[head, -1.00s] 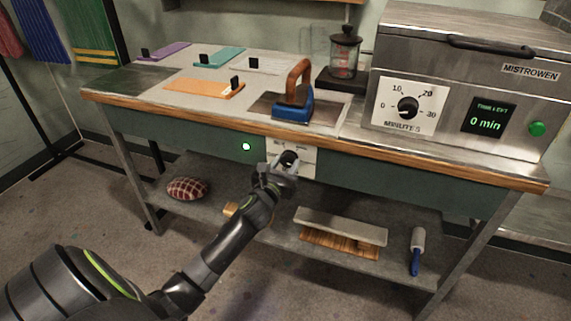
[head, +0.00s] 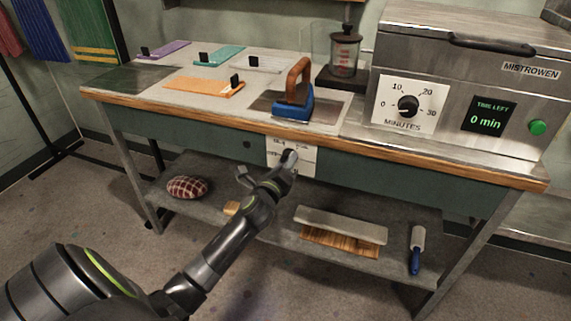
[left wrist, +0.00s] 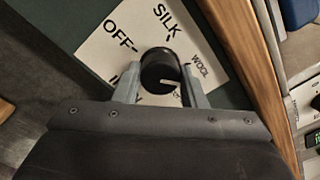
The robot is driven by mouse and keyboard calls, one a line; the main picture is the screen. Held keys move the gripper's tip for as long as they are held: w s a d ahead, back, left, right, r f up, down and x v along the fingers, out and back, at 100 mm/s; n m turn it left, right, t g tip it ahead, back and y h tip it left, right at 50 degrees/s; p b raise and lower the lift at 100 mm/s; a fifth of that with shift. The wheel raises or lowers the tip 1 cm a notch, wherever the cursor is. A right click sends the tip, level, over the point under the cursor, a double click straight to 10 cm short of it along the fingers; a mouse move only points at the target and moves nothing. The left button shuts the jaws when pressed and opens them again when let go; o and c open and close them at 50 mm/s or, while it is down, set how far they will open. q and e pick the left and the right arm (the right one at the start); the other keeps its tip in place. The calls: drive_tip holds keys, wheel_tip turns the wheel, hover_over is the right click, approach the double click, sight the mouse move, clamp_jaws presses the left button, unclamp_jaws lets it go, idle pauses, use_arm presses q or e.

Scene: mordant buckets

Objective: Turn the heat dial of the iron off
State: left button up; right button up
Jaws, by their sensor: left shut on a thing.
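The heat dial (left wrist: 158,68) is a black round knob on a white label plate (head: 305,157) on the table's green front panel, below the iron. The plate (left wrist: 100,55) shows OFF, SILK and WOOL in the left wrist view; another label is partly hidden. A pale mark shows on the knob, but I cannot tell which label it points to. My left gripper (left wrist: 160,76) is shut on the dial, one finger on each side. It also shows in the head view (head: 284,164). The blue iron (head: 292,108) with a wooden handle stands on a dark plate on the table.
A small round lamp (head: 247,145) left of the label plate is dark. The wooden table edge (head: 350,147) runs just above the dial. The lower shelf holds a checked cushion (head: 187,187), a brush (head: 340,228) and a blue-handled roller (head: 417,250).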

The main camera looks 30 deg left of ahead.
use_arm(q)
drive_tip(key=n+b, duration=0.3)
drive_tip(key=n, duration=1.3)
drive_tip(key=n+b, duration=0.3)
drive_tip(key=n, duration=1.3)
drive_tip(key=shift+d+f+g+y, duration=0.1)
drive_tip(key=shift+f+g+y, duration=0.05)
drive_tip(key=shift+g+y, duration=0.2)
use_arm(e)
drive_tip(key=w+a+r, duration=0.1)
drive_tip(key=w+r, duration=0.1)
drive_tip(key=r, duration=0.4)
drive_tip(key=w+a+r+t+y, duration=0.1)
drive_tip(key=w+a+r, duration=0.1)
drive_tip(key=r, duration=0.5)
drive_tip(key=shift+w+a+r+m, duration=0.15)
drive_tip(key=shift+a+m, duration=0.15)
